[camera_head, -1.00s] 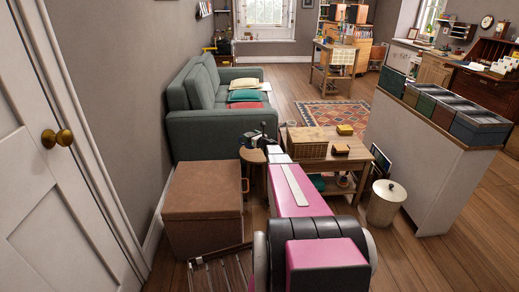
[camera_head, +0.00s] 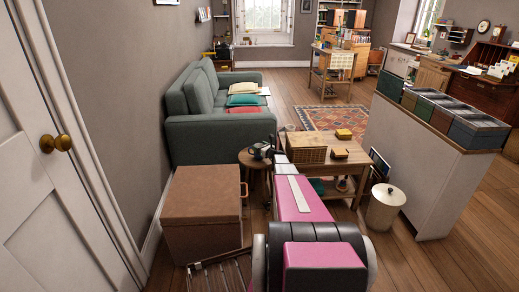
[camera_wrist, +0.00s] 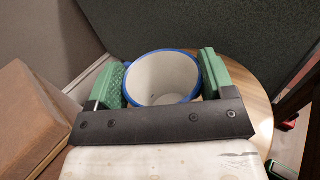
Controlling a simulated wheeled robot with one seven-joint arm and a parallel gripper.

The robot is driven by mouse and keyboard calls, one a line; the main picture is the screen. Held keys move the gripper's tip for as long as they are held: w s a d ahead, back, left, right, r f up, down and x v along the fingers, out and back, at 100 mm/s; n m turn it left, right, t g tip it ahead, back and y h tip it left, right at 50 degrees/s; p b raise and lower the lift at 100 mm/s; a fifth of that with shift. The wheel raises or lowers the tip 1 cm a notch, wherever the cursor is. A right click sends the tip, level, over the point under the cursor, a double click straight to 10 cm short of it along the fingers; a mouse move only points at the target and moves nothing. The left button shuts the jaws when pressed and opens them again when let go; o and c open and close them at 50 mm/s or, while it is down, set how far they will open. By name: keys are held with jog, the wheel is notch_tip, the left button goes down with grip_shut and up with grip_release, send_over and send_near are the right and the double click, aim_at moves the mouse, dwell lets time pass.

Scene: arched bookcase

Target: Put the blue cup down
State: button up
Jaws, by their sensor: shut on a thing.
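The blue cup (camera_wrist: 162,82) shows in the wrist view with a blue rim and a white, empty inside. It stands between the two green finger pads of my gripper (camera_wrist: 163,84), which is shut on it. A round wooden table top (camera_wrist: 262,110) lies below and around the cup. I cannot tell whether the cup's base touches it, as the gripper's dark bar hides the lower part. In the head view my gripper (camera_head: 262,151) is at the small round table (camera_head: 247,160), partly hidden by my arm.
A brown box (camera_head: 202,205) stands left of the round table. The green sofa (camera_head: 215,135) is behind it.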

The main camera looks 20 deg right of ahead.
jog(key=shift+f, duration=0.3)
jog(key=shift+f, duration=0.15)
jog(key=o, duration=1.1)
